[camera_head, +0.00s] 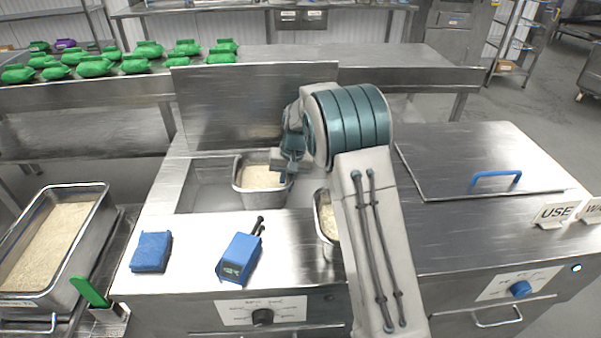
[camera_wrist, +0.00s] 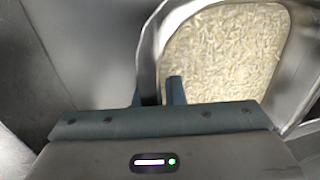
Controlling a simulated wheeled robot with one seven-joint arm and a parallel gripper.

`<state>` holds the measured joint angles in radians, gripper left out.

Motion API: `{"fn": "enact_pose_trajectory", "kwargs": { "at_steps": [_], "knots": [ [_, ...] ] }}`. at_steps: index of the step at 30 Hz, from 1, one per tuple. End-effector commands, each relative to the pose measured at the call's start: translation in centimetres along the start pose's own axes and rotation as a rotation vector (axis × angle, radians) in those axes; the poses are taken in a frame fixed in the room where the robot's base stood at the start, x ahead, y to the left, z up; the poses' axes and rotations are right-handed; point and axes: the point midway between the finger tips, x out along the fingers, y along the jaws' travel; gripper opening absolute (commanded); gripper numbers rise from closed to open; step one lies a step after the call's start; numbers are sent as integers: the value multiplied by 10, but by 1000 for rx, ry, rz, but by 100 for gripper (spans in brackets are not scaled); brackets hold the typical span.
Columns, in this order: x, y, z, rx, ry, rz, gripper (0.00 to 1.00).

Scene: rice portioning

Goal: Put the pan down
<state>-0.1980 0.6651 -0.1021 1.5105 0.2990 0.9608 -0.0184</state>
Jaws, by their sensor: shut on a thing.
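In the wrist view the pan's rice (camera_wrist: 222,50) fills the upper right, inside a shiny rim. My gripper (camera_head: 288,180) is at the pan's right side. In the wrist view its two fingers (camera_wrist: 160,92) stand on either side of the pan wall, shut on it. The pan looks about level. I cannot tell whether its bottom touches anything.
A second rice pan (camera_head: 328,215) is partly hidden behind my arm. A blue handheld device (camera_head: 239,257) and a blue cloth (camera_head: 152,252) lie on the counter front. A large rice tray (camera_head: 100,215) stands at left. A closed lid with a blue handle (camera_head: 496,177) is at right.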

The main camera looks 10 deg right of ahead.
Motion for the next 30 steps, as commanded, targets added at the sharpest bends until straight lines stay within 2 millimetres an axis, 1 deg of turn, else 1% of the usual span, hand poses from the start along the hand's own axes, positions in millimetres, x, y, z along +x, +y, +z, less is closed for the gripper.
{"fn": "enact_pose_trajectory", "kwargs": {
  "at_steps": [1,3,8,16,27,28,30],
  "knots": [
    [1,-5,0,-2,3,-2,0],
    [3,-7,1,-1,4,-1,0],
    [10,-8,1,1,4,-1,0],
    [41,-2,1,1,3,-1,0],
    [46,-1,1,0,4,-2,0],
    [48,0,2,0,0,0,15],
    [48,0,2,0,0,1,31]
  ]
}}
